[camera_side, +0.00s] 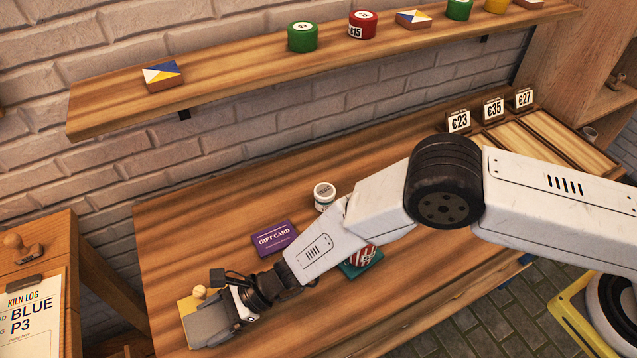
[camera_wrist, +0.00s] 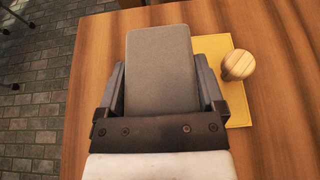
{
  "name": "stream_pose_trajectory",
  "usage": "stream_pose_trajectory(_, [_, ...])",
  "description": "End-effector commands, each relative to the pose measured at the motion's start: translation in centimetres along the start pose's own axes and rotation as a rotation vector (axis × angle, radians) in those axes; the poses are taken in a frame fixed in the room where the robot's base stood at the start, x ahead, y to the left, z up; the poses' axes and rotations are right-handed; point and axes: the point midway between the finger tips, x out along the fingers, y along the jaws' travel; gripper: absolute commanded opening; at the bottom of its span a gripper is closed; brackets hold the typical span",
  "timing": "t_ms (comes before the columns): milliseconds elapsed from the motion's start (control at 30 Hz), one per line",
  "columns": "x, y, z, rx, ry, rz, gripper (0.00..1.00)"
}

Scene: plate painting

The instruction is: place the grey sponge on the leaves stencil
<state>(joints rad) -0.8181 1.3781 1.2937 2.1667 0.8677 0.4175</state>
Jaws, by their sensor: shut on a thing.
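My gripper (camera_wrist: 160,85) is shut on the grey sponge (camera_wrist: 160,48), a grey block with rounded edges held between its two fingers. In the side view, my gripper (camera_side: 212,322) is low at the left end of the wooden table. A flat yellow sheet (camera_wrist: 237,104) with a round wooden knob lies beside the sponge, to its right in the wrist view, and my gripper partly covers it. In the side view the yellow sheet (camera_side: 186,310) shows only at its edge. I see no leaf pattern on it, so I cannot tell whether it is the leaves stencil.
A purple gift card (camera_side: 274,238) and a white jar (camera_side: 324,196) are on the table (camera_side: 180,230). A teal item (camera_side: 362,264) is partly hidden under my arm. A shelf (camera_side: 240,80) with tins and boxes runs above. A side cabinet with a kiln log (camera_side: 30,310) stands left.

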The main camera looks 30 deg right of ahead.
Motion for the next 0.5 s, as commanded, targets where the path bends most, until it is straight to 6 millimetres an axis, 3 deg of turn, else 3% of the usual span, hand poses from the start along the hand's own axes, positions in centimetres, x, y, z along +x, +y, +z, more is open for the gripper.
stream_pose_trajectory(133, [0.12,0.01,-0.30,0.000,0.000,0.000,0.32])
stream_pose_trajectory(167, [0.10,0.00,-0.26,0.000,0.000,0.000,0.97])
stream_pose_trajectory(500, [0.06,0.00,-0.15,0.000,0.000,0.000,1.00])
